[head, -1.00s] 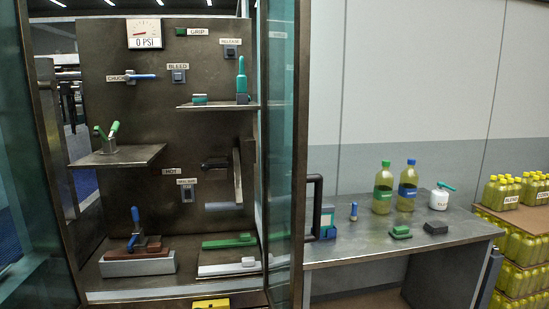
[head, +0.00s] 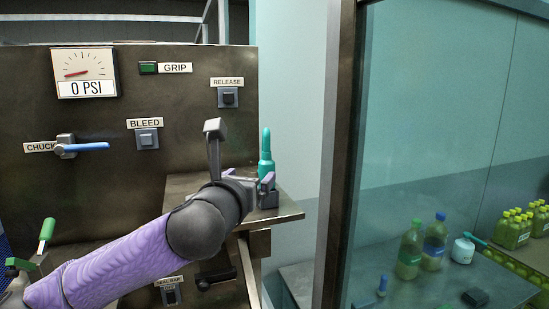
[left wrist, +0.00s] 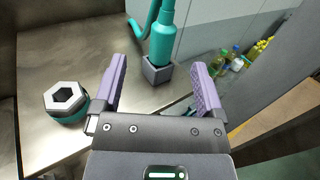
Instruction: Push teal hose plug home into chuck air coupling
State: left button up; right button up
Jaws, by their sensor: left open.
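The teal hose plug (head: 265,150) stands upright in a small dark grey square block (head: 268,200) on the shelf. In the left wrist view the plug (left wrist: 163,38) rises from the block, with a teal hose beside it. A grey hexagonal fitting on a teal base (left wrist: 66,102), perhaps the chuck air coupling, stands on the shelf to the left; my gripper and arm hide it in the head view. My left gripper (left wrist: 158,78) is open and empty, its lavender fingers pointing towards the plug, which shows between and beyond them. My right gripper is not in view.
The shelf (head: 289,213) ends just right of the block. The panel behind has a gauge (head: 86,73) reading 0 PSI, a blue CHUCK lever (head: 85,147), and BLEED and RELEASE switches. A dark post (head: 343,150) and glass stand to the right.

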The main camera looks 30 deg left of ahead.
aim_at(264, 167)
pick_arm(q)
jog(key=x, duration=0.2)
jog(key=d+p+x, duration=0.1)
jog(key=shift+w+a+r, duration=0.15)
jog(key=shift+w+a, duration=0.05)
jog(key=shift+w, duration=0.3)
jog(key=x, duration=0.1)
jog(key=p+x, duration=0.1)
jog(key=x, duration=0.1)
jog(key=f+x, duration=0.1)
jog(key=shift+w+a, duration=0.3)
jog(key=shift+w, duration=0.25)
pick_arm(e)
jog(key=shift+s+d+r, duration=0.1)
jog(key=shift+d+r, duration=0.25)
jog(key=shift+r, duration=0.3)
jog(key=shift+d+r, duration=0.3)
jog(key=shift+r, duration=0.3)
pick_arm(q)
jog(key=c, duration=0.4)
grip_shut()
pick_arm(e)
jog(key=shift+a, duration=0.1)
